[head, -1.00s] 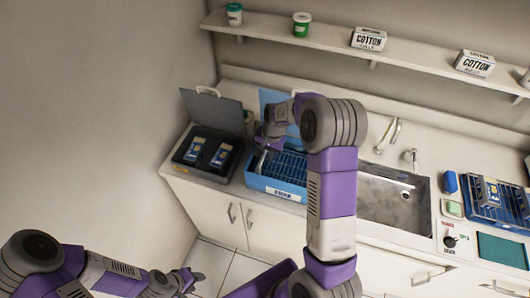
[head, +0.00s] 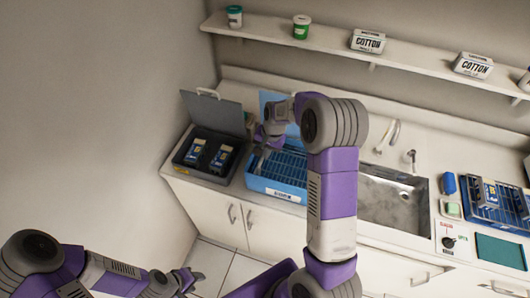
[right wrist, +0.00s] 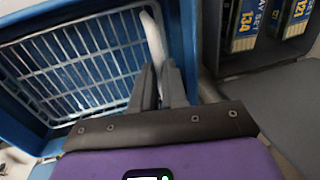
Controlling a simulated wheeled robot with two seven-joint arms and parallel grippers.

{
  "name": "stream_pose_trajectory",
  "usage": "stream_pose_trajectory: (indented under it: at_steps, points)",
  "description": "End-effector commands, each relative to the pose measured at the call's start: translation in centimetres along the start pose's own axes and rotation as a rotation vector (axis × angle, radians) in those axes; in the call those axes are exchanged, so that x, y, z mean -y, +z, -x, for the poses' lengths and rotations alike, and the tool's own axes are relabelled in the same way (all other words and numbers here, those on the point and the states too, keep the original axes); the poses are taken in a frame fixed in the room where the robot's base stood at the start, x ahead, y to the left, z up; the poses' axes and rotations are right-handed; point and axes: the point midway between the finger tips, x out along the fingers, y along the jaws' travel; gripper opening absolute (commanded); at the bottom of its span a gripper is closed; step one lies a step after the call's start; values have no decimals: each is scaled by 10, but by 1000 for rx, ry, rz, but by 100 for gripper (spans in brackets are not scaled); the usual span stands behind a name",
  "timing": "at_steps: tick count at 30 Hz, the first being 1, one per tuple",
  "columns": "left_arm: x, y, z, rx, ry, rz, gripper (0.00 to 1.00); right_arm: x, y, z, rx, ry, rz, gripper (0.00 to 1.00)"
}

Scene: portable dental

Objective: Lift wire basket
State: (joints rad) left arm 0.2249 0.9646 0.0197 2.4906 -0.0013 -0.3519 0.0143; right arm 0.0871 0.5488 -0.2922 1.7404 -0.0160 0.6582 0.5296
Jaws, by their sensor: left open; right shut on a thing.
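The wire basket (head: 285,163) is a pale grid inside a blue open box on the counter, left of the sink. In the right wrist view the wire basket (right wrist: 75,75) fills the upper left, inside the blue walls. My right gripper (right wrist: 160,75) is shut at the basket's edge, on what looks like its pale upright handle (right wrist: 153,40). In the head view my right gripper (head: 263,150) is at the box's left side, partly hidden by my own arm. My left gripper (head: 192,276) is open and empty, low in front of the cabinets, far from the basket.
A dark open case (head: 205,160) with blue-and-yellow packs stands close to the left of the box. The sink (head: 393,205) lies to the right. Another blue rack (head: 500,205) is at the far right. A shelf (head: 400,55) with tubs and cotton boxes runs above.

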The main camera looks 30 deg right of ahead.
Motion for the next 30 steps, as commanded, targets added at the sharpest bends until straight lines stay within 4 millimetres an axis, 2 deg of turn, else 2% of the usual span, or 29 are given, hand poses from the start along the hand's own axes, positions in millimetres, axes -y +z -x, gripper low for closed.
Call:
stream_pose_trajectory:
  at_steps: [1, 6, 9, 20, 21, 25, 30]
  points:
    - [-4, 0, 9, 0, 0, 0, 43, 4, -1, 15, -3, -3, 0, 0]
    - [-11, 1, 30, 0, 0, 0, 43, 10, -1, 48, -4, -3, -1, 0]
    - [-14, 2, 37, 0, 0, 0, 43, 13, -1, 62, -3, -3, -1, 0]
    - [-14, 2, 37, 0, 0, 0, 43, 14, -2, 66, -7, -7, 0, 0]
    - [-14, 2, 37, 0, 0, 0, 43, 15, -2, 66, -8, -7, 0, 17]
    - [-14, 2, 37, 0, 0, 0, 43, 14, -1, 65, -5, -5, 0, 37]
    - [-14, 2, 37, 0, 0, 0, 43, 13, -1, 64, -3, -3, 0, 38]
